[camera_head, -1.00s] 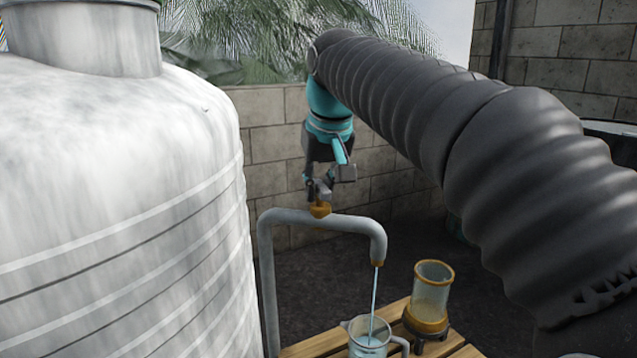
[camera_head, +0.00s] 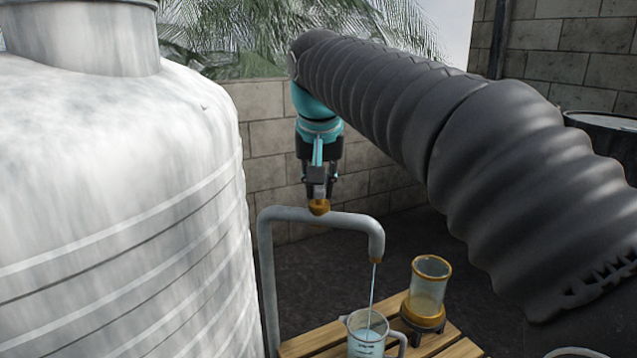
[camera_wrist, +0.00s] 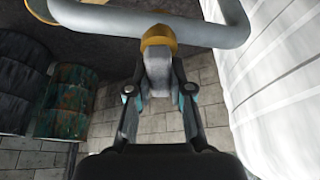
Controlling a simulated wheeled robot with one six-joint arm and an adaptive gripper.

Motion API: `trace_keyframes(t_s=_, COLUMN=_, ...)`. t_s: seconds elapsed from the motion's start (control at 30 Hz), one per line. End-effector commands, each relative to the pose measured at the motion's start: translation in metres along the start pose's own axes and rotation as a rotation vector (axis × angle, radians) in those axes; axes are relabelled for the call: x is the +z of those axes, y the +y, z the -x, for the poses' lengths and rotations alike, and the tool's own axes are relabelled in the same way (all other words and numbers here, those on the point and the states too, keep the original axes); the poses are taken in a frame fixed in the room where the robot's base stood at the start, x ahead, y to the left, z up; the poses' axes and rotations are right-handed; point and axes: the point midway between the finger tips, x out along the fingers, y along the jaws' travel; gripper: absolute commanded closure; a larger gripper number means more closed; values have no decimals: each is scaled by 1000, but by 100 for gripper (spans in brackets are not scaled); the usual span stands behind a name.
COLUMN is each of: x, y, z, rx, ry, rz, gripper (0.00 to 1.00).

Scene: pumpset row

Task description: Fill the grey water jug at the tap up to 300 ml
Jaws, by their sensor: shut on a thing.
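A thin stream of water (camera_head: 373,290) falls from the spout into the jug. The jug (camera_head: 365,346), clear-sided with a grey handle, stands upright on the slatted wooden table; its bottom is cut off and I cannot read the level against its marks. My gripper (camera_head: 319,190) is above the pipe, shut on the grey tap handle over the brass valve (camera_head: 319,207). In the wrist view, both fingers of my gripper (camera_wrist: 160,88) close around the handle (camera_wrist: 158,72), below the brass valve (camera_wrist: 158,38).
A glass cylinder with a brass rim (camera_head: 430,285) stands on the table just right of the jug. The large white tank (camera_head: 120,200) fills the left side. A block wall (camera_head: 265,125) stands behind. Dark drums (camera_wrist: 65,105) show in the wrist view.

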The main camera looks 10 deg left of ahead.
Motion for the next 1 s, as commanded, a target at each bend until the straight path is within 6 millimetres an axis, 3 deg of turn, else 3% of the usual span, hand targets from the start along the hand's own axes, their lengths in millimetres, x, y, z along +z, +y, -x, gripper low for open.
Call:
trace_keyframes(t_s=0.37, x=0, y=1, z=0, rx=106, ry=-1, rz=-251, gripper=100)
trace_keyframes(t_s=0.63, x=0, y=2, z=0, rx=114, ry=0, rz=-274, gripper=100)
trace_keyframes(t_s=0.67, x=0, y=2, z=0, rx=114, ry=0, rz=-274, gripper=77)
trace_keyframes(t_s=0.77, x=0, y=2, z=0, rx=114, ry=0, rz=-273, gripper=52)
trace_keyframes(t_s=1.0, x=0, y=1, z=0, rx=113, ry=0, rz=-272, gripper=48)
